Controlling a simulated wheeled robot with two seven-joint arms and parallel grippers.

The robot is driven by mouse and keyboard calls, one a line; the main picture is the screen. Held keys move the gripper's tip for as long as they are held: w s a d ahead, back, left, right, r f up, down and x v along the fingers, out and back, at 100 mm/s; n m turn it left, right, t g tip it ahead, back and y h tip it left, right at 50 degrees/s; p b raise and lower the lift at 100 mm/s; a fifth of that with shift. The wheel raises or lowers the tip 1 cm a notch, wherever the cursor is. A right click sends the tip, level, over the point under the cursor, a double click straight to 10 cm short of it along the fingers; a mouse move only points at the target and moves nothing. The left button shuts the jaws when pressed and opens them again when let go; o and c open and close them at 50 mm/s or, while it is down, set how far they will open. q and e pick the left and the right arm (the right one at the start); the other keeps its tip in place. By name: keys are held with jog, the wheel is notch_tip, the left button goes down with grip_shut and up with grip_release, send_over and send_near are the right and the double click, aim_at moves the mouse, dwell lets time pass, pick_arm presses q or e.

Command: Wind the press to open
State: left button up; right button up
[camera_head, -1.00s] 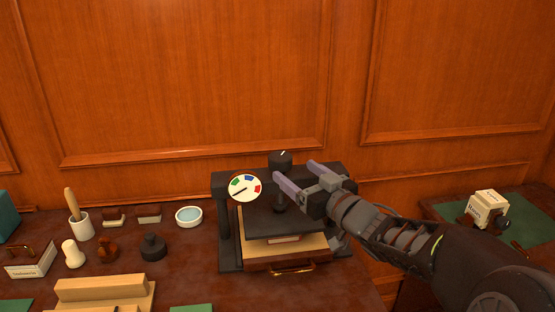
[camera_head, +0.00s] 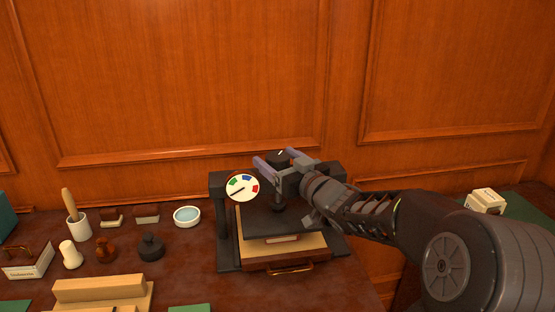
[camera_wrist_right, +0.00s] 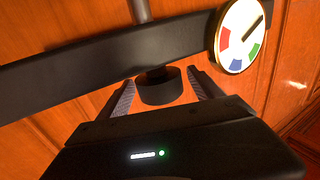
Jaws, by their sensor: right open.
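The black press (camera_head: 222,232) stands on the desk against the panelled wall. Its round dial (camera_head: 242,187) has green, blue and red marks, and the needle lies on the bare pale part, off the colours. The dark knob (camera_head: 279,157) with a white mark sits on top of the press. In the right wrist view the knob (camera_wrist_right: 160,88) lies between the two fingers. My right gripper (camera_head: 275,160) is open, its fingers on either side of the knob; contact cannot be told. A dark plate sits over a wooden tray with a brass handle (camera_head: 285,270). My left gripper is not in view.
Left of the press stand a dark stamp (camera_head: 151,247), a brown stamp (camera_head: 105,250), a white stamp (camera_head: 70,254), a bluish dish (camera_head: 187,216) and a cup with a wooden handle (camera_head: 78,228). A cream box (camera_head: 486,201) stands on the right.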

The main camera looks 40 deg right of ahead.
jog(key=c, duration=1.4)
